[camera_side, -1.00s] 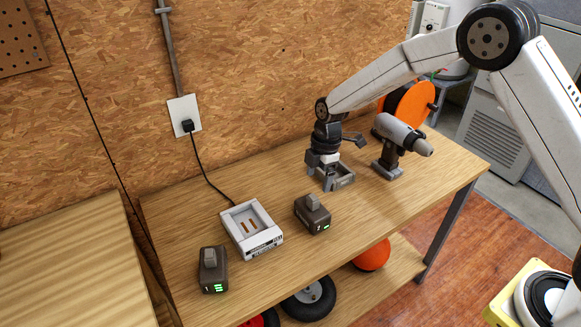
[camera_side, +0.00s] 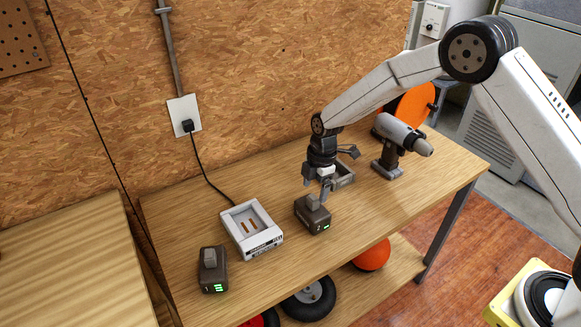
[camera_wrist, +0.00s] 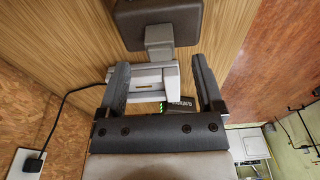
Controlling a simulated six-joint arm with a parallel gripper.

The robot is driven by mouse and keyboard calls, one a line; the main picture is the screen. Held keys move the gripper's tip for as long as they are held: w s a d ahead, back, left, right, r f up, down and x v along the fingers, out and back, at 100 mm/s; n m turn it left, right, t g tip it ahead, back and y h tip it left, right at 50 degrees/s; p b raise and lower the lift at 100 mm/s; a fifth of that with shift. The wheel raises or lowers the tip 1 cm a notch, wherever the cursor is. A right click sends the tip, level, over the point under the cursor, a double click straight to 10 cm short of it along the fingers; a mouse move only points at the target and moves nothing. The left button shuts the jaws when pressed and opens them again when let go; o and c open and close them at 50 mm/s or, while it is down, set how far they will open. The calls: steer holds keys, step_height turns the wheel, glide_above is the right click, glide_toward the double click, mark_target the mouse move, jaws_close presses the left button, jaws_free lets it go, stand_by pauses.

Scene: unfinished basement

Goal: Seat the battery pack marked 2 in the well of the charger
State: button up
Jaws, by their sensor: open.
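A dark battery pack (camera_side: 314,222) with a grey block on top and a green light stands on the bench, right of the charger; its digit is too small to read surely. The other pack (camera_side: 213,275), with brighter green bars and what looks like a 1, stands left of the charger. The white charger (camera_side: 268,243) has an empty well with copper-coloured contacts. My gripper (camera_side: 317,197) is open and empty, just above and behind the right pack. In the wrist view, that pack (camera_wrist: 180,22) and its grey block lie just beyond my open fingertips (camera_wrist: 158,66); the charger (camera_wrist: 172,78) shows between the fingers.
A drill (camera_side: 398,138) stands further right, before an orange disc (camera_side: 416,104). The charger's cord (camera_side: 205,172) runs to the wall outlet. Bench space in front of the charger is clear.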

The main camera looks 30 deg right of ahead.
mark_target(313, 196)
steer(key=shift+a+f, duration=0.15)
steer(key=shift+f, duration=0.95)
steer(key=shift+a+f, duration=0.1)
steer(key=shift+f, duration=1)
jaws_close()
